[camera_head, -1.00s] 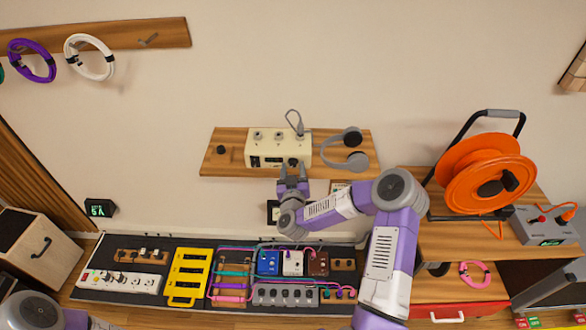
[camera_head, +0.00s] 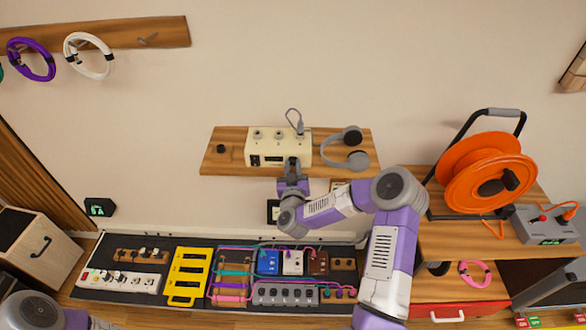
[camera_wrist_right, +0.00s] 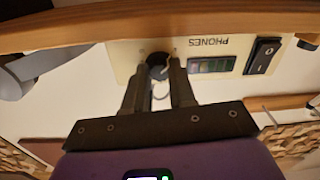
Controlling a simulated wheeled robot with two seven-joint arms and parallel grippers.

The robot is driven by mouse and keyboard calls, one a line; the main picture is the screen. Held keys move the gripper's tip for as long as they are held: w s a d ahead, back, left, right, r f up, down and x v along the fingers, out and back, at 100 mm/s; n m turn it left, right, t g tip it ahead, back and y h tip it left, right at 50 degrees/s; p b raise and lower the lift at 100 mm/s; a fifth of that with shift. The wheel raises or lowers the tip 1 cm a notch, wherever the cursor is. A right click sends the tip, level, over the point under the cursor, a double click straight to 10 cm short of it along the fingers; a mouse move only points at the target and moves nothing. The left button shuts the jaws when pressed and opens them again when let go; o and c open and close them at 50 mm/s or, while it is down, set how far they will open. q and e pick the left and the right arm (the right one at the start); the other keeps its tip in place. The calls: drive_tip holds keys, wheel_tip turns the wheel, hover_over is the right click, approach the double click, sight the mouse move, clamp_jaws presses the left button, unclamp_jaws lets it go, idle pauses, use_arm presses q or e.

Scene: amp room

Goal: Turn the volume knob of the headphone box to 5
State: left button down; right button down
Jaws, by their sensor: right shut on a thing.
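The headphone box (camera_head: 264,148) is cream-coloured and stands on the wooden wall shelf. In the right wrist view its front (camera_wrist_right: 212,45) carries the word PHONES, a small coloured display (camera_wrist_right: 212,65) and a black rocker switch (camera_wrist_right: 263,55). The dark volume knob (camera_wrist_right: 158,60) sits left of the display. My right gripper (camera_head: 292,163) is at the box's lower right front, shut on the knob. It also shows in the right wrist view (camera_wrist_right: 160,68), with its fingertips on either side of the knob. The knob's setting is not readable. My left gripper is out of view.
Grey headphones (camera_head: 355,158) lie on the shelf (camera_head: 222,160) right of the box, and a small black knob-like piece (camera_head: 221,149) lies left of it. An orange cable reel (camera_head: 485,172) stands at the right. A pedalboard (camera_head: 215,290) lies below.

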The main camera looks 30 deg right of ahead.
drive_tip(key=shift+m+b, duration=0.5)
drive_tip(key=shift+b, duration=0.1)
drive_tip(key=m+b, duration=0.9)
drive_tip(key=shift+f+b, duration=0.25)
drive_tip(key=shift+b, duration=0.1)
drive_tip(key=m+b, duration=0.8)
drive_tip(key=b, duration=0.1)
drive_tip(key=shift+h+b, duration=0.35)
drive_tip(key=shift+h, duration=0.05)
drive_tip(key=m+b, duration=0.1)
drive_tip(key=m, duration=0.8)
drive_tip(key=shift+r, duration=0.1)
drive_tip(key=c, duration=0.9)
unclamp_jaws()
drive_tip(key=shift+c, duration=0.2)
drive_tip(key=shift+a, duration=0.1)
